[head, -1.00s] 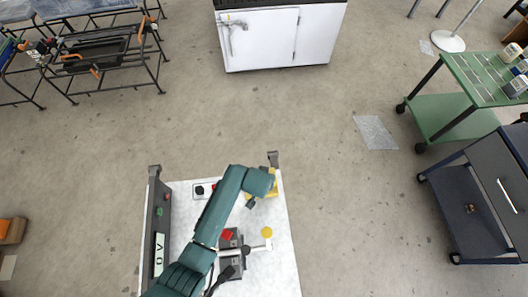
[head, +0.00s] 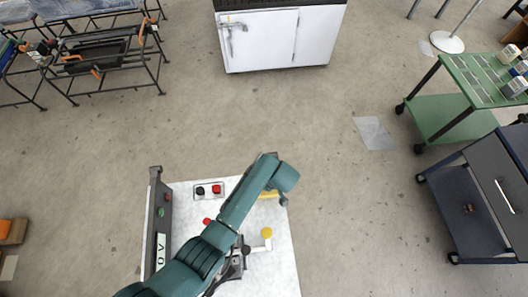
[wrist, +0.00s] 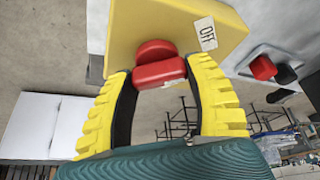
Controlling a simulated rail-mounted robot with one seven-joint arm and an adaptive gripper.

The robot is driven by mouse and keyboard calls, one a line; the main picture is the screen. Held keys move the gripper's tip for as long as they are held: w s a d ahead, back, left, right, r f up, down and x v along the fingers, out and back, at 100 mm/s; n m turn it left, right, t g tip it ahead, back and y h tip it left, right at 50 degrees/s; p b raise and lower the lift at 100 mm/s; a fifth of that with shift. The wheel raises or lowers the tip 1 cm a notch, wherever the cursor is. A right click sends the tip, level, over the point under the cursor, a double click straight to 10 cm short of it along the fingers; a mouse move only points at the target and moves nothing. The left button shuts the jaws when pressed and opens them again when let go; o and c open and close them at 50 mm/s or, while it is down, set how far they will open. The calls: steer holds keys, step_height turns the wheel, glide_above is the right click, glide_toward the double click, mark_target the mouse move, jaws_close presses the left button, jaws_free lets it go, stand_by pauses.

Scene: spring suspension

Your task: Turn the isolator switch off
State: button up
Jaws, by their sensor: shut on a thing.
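The isolator switch is a red rotary knob (wrist: 158,72) on a yellow plate (wrist: 150,25). A white "OFF" label (wrist: 205,34) is on the plate, to the upper right of the knob in the wrist view. The knob's grip bar lies roughly level across that picture. My gripper (wrist: 160,76) has its yellow ribbed fingers on either side of the bar and is shut on it. In the head view a strip of the yellow plate (head: 268,195) shows beside my arm; the knob and fingertips are hidden there.
A green cart (head: 460,110) and a dark cart (head: 480,200) stand right.

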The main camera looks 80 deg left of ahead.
steer(key=shift+f+n+g+h+b, duration=0.15)
steer(key=shift+n+g+h+b, duration=0.15)
steer(key=shift+n, duration=0.7)
steer(key=o, duration=1.2)
steer(key=v, duration=1.2)
